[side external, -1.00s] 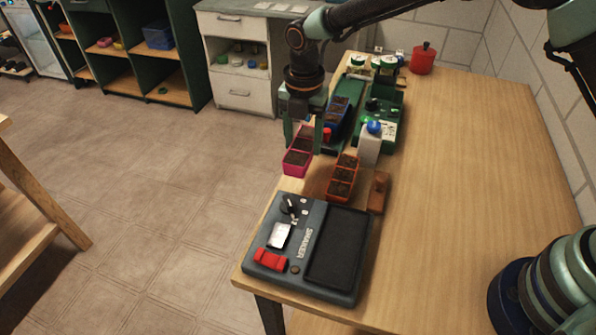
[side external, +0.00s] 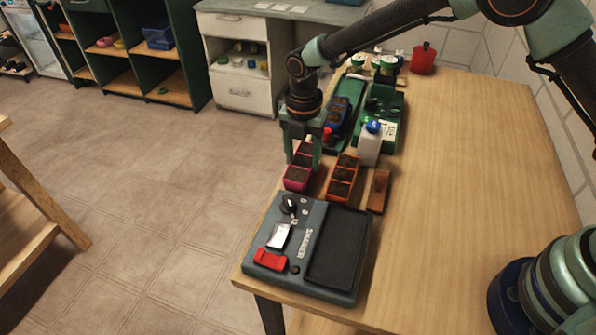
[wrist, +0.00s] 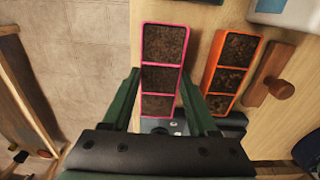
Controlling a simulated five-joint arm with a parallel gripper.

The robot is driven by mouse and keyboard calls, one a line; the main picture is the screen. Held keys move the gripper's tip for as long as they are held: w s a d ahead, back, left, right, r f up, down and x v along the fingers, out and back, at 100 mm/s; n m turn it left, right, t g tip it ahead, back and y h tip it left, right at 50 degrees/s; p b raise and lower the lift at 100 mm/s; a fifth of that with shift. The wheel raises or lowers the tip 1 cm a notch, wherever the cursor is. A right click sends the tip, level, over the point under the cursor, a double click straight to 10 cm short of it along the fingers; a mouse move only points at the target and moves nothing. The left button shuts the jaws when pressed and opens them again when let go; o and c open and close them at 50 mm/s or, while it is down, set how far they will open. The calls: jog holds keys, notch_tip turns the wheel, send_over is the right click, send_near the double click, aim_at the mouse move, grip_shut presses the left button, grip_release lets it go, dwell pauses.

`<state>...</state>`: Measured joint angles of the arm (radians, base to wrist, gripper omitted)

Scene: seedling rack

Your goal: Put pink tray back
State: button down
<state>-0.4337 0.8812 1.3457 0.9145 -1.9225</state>
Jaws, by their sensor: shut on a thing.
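The pink tray (side external: 297,178) has a row of three soil-filled cells. It is near the table's left edge in the side view; I cannot tell whether its base touches the table. My gripper (side external: 303,158) points down with its green fingers on either side of the tray, shut on it. In the wrist view, the tray (wrist: 161,62) lies between the fingers, and its lowest cell is nearest the palm.
An orange tray (side external: 342,178) stands close to the right, with a wooden block (side external: 378,190) beside it. A shaker (side external: 308,250) is in front. A white bottle (side external: 369,148) and a blue tray (side external: 338,113) are behind.

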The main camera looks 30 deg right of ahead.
jog(key=shift+f, duration=0.55)
jog(key=shift+c, duration=0.5)
grip_release()
jog(key=s+d+r+m+t, duration=0.1)
jog(key=d+r+m, duration=0.2)
jog(key=r, duration=0.6)
jog(key=s+d+r+m, duration=0.1)
jog(key=d+r+m, duration=0.1)
jog(key=r, duration=0.7)
jog(key=s+d+r+m+t, duration=0.2)
jog(key=s+d+m, duration=0.5)
jog(key=m, duration=0.4)
jog(key=s+d+r+m+t, duration=0.2)
jog(key=s+d+r+m, duration=0.1)
jog(key=s+d+m, duration=0.5)
jog(key=d+m, duration=0.1)
jog(key=m, duration=0.2)
jog(key=shift+s+d+t, duration=0.2)
jog(key=shift+s+t, duration=0.1)
